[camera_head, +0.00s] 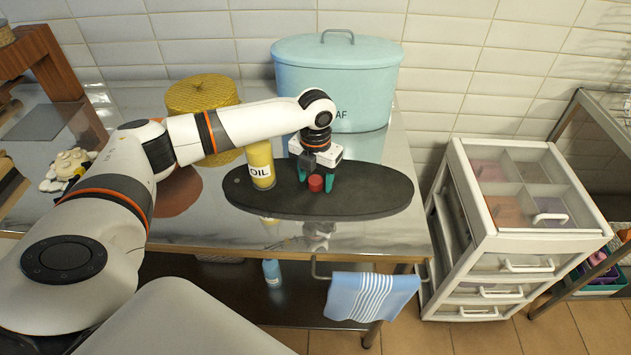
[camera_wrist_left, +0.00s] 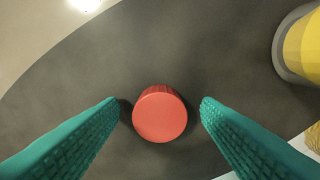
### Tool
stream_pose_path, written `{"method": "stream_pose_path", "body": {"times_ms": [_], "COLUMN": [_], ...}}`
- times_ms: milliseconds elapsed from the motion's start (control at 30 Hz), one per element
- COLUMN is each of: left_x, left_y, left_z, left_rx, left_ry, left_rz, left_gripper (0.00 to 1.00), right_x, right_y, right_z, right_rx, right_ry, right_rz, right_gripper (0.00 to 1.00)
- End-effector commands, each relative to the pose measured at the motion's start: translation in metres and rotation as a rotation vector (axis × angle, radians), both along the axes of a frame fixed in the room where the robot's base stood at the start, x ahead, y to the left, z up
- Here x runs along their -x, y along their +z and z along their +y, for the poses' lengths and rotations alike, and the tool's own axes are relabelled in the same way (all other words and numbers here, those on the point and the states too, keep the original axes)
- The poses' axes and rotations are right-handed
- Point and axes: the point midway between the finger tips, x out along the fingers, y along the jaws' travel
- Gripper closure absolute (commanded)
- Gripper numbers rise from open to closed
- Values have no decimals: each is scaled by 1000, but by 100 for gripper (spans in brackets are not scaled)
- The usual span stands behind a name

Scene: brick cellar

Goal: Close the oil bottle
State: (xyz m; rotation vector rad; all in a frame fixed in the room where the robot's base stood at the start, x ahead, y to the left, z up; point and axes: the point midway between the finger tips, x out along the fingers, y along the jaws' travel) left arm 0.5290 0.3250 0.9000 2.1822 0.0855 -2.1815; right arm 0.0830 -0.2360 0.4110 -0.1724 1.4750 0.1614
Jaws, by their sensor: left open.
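The yellow oil bottle (camera_head: 260,166), labelled "OIL", stands upright at the left part of a dark oval board. Its top is partly hidden behind my left arm. A red cap (camera_head: 316,183) sits on the board to the right of the bottle. My left gripper (camera_head: 316,182) points down over the cap with its teal fingers apart. In the left wrist view the cap (camera_wrist_left: 160,114) lies between the two fingers, with a gap on each side. Part of the bottle (camera_wrist_left: 302,45) shows at the upper right there. My right gripper is not in view.
The dark oval board (camera_head: 365,201) lies on a shiny metal table. A light blue bin (camera_head: 345,85) and a yellow woven container (camera_head: 203,93) stand behind. A white drawer unit (camera_head: 520,235) stands right of the table. A blue towel (camera_head: 371,296) hangs at the front.

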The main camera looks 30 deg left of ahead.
Motion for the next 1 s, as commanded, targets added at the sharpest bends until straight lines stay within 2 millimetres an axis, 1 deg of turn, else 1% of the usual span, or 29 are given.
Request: {"method": "stream_pose_path", "body": {"times_ms": [200, 267, 400, 500, 833, 933, 1000], "left_x": [0, 0, 0, 0, 0, -1, -1], "left_y": [0, 0, 0, 0, 2, 11, 23], "left_z": [0, 0, 0, 0, 0, 0, 0], "left_rx": [0, 0, 0, 0, 0, 1, 2], "left_ry": [0, 0, 0, 0, 0, 1, 0], "left_rz": [0, 0, 0, 0, 0, -3, -4], "left_gripper": [42, 52, 75, 90, 90, 90, 90], "right_x": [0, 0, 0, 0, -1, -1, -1], "right_y": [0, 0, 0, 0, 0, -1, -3], "right_z": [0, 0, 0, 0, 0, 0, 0], "right_rx": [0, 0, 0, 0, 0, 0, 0], "right_ry": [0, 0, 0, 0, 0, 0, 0], "right_rz": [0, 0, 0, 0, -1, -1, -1], "right_gripper": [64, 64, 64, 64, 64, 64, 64]}}
